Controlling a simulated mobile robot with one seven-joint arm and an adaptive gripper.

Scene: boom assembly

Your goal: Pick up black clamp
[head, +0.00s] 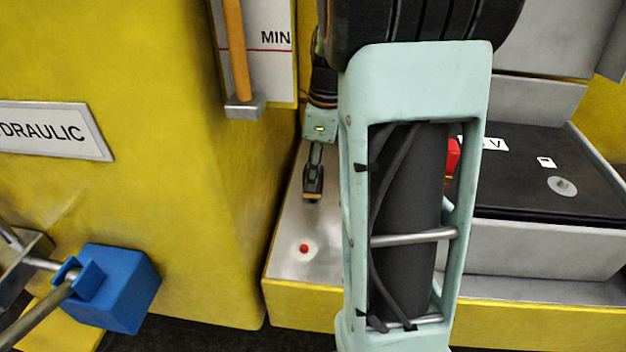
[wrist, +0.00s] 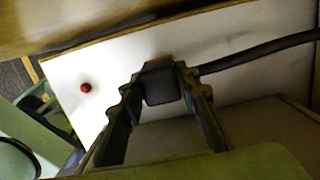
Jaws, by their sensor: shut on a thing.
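The black clamp (wrist: 163,88) is a dark block between the two fingers of my gripper (wrist: 165,84) in the wrist view. A black cable (wrist: 260,52) runs from its right side. My gripper is shut on the clamp, one finger on each side. In the head view my gripper (head: 313,188) points down over the grey metal ledge, left of my pale green arm link. I cannot make out the clamp clearly in that view. Whether the clamp touches the ledge is unclear.
A red button (head: 304,248) sits on the ledge (head: 285,262) in front of my gripper. A yellow housing (head: 190,200) rises on the left. A black battery (head: 545,180) stands in a grey tray on the right. A blue block (head: 125,285) is at lower left.

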